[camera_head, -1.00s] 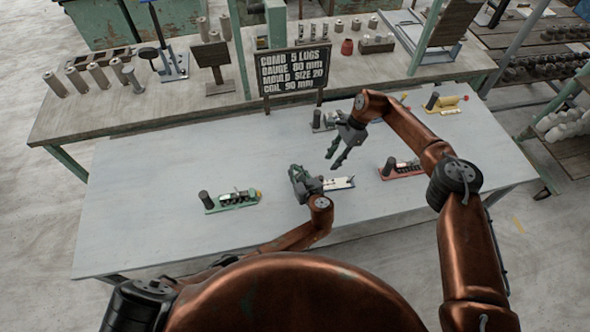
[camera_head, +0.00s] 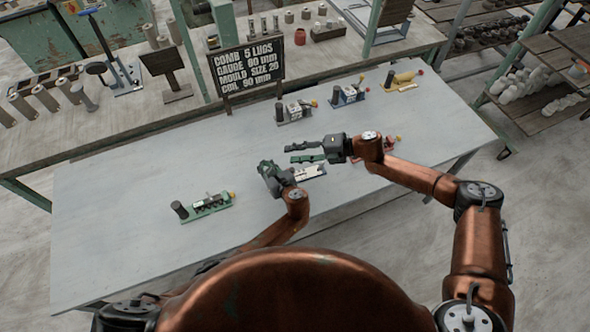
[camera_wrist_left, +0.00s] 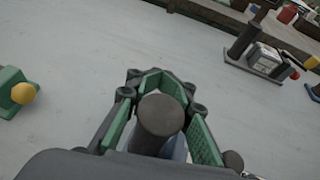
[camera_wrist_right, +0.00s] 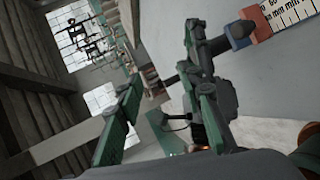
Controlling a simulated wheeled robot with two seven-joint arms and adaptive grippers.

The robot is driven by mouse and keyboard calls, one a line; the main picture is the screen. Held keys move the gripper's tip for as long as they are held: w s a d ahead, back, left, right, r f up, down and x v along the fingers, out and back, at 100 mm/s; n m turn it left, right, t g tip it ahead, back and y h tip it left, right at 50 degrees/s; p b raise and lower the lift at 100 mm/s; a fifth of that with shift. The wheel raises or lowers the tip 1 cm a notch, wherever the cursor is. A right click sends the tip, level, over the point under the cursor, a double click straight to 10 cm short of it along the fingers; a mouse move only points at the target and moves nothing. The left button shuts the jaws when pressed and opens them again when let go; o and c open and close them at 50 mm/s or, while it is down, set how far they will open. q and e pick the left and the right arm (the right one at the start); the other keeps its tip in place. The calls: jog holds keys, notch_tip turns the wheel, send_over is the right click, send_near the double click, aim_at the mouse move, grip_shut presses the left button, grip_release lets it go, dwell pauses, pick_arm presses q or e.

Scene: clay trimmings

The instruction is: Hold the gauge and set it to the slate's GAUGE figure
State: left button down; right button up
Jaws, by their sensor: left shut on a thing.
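The slate (camera_head: 247,75) stands at the back of the table; its GAUGE line appears to read 80 mm. My left gripper (camera_head: 268,168) is shut on the dark upright post (camera_wrist_left: 160,118) of the gauge; the gauge's pale body (camera_head: 310,173) sticks out to the right in the head view. My right gripper (camera_head: 296,153) is open and empty, level, just behind and above the gauge. In the right wrist view a scale with mm marks (camera_wrist_right: 285,22) shows at top right, beside an orange-and-blue block. The scale's setting cannot be read.
Other coloured devices stand on the table: green (camera_head: 205,207) at left, grey (camera_head: 294,111) and blue (camera_head: 347,96) at the back, yellow (camera_head: 401,82) at far right. A red one (camera_head: 385,146) is partly behind my right arm.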

jog(key=s+d+f+m+t, duration=0.1)
jog(key=d+f+m+t, duration=0.35)
jog(key=m, duration=0.85)
jog(key=m+h, duration=0.2)
jog(key=m, duration=0.6)
send_near(292, 169)
jog(key=x, duration=0.8)
jog(key=shift+w+a+f, duration=0.1)
jog(key=shift+a+f, duration=0.05)
jog(key=shift+a, duration=0.05)
jog(key=shift+c, duration=0.7)
grip_shut()
